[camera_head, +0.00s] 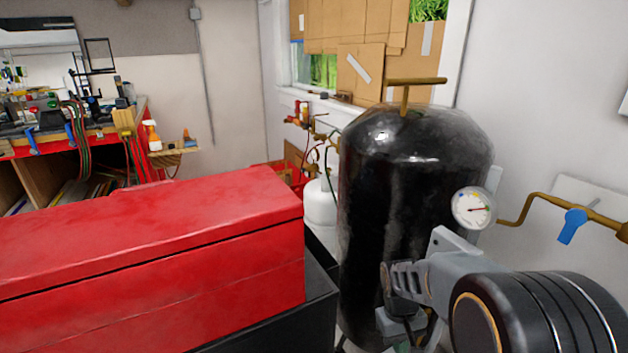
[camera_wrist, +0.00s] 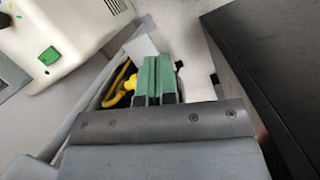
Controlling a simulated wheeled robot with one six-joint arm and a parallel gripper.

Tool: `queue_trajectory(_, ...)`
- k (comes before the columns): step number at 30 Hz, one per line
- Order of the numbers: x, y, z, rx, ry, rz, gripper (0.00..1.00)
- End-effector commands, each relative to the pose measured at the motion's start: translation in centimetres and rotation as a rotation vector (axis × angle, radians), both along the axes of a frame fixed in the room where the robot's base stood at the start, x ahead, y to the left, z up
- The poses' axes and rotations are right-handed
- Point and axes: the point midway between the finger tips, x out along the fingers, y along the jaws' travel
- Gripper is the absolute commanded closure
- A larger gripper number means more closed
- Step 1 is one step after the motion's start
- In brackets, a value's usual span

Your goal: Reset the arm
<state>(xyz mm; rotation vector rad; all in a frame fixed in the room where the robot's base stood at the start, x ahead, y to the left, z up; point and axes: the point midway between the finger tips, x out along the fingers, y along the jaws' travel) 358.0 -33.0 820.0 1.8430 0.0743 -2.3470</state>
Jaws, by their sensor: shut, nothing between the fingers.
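My arm (camera_head: 525,312) reaches in from the lower right of the head view, in front of a black tank. Its fingers cannot be made out clearly there. In the wrist view my gripper (camera_wrist: 157,66) shows two green fingers pressed side by side, shut, with nothing between them. No object is held.
The tall black tank (camera_head: 412,165) has a gauge (camera_head: 474,209) and a pipe with a blue valve handle (camera_head: 571,226) close above my arm. A red toolbox (camera_head: 150,250) fills the left front. A white cylinder (camera_head: 320,212) stands behind. A cluttered workbench (camera_head: 85,135) is far left.

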Motion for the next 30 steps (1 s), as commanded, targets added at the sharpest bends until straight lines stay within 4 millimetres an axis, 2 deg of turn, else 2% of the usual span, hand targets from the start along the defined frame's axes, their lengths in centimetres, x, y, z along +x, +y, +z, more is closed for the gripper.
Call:
queue_trajectory(1,-0.6,0.6,3.2,0.008,-0.065,-0.032,1.00)
queue_trajectory(3,-1.5,1.3,6.3,0.024,-0.152,-0.079,1.00)
queue_trajectory(6,-2.8,2.2,10.2,0.050,-0.266,-0.126,1.00)
queue_trajectory(12,-4.9,3.3,16.1,0.091,-0.438,-0.147,1.00)
queue_trajectory(18,-5.6,3.6,19.8,0.104,-0.537,-0.131,1.00)
queue_trajectory(20,-5.6,3.6,20.4,0.106,-0.552,-0.128,1.00)
queue_trajectory(30,-5.6,3.6,20.4,0.106,-0.554,-0.125,1.00)
